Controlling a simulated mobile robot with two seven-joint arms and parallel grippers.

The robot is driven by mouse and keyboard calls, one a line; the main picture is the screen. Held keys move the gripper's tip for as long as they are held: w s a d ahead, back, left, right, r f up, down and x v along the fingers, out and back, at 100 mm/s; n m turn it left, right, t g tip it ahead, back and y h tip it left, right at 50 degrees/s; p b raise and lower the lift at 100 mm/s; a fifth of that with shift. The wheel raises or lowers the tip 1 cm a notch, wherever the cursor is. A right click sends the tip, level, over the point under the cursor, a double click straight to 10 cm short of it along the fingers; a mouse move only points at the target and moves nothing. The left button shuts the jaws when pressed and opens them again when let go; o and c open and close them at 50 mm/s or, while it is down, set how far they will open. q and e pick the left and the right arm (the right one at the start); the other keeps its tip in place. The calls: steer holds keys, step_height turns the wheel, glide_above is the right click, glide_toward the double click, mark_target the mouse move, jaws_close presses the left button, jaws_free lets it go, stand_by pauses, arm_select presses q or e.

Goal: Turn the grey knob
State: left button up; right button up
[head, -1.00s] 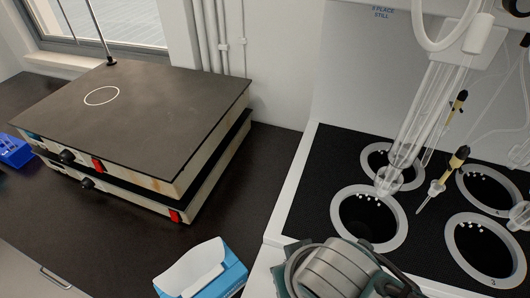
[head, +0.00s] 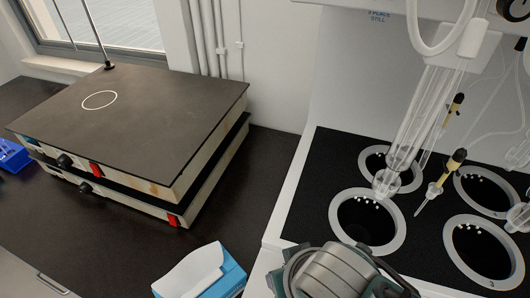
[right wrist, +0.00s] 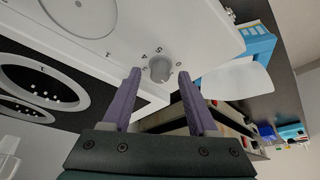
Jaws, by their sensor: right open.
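My right gripper (right wrist: 159,76) is open, with one purple finger on each side of the knob. The fingertips are near the knob, with gaps visible at both sides; I cannot tell whether they reach past its face. In the head view my right wrist shows at the bottom, and its fingers are hidden. My left gripper is in neither view.
The distiller's black top (head: 315,190) has several ringed openings and glass tubes above. A blue-and-white box (head: 205,275) stands left of it. Two stacked hotplates (head: 150,120) and a blue rack (head: 12,156) are farther left.

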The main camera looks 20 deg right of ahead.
steer(key=p+v, duration=0.3)
steer(key=v, duration=0.6)
steer(key=shift+s+r, duration=0.15)
steer(key=shift+r, duration=0.2)
steer(key=s+d+r+n, duration=0.1)
steer(key=s+d+r, duration=0.7)
steer(key=r, duration=0.4)
step_height(320, 180, up, 22)
steer(key=p, duration=2.2)
steer(key=shift+d+n+g, duration=0.3)
steer(key=shift+d+g, duration=0.05)
steer(key=shift+g, duration=0.05)
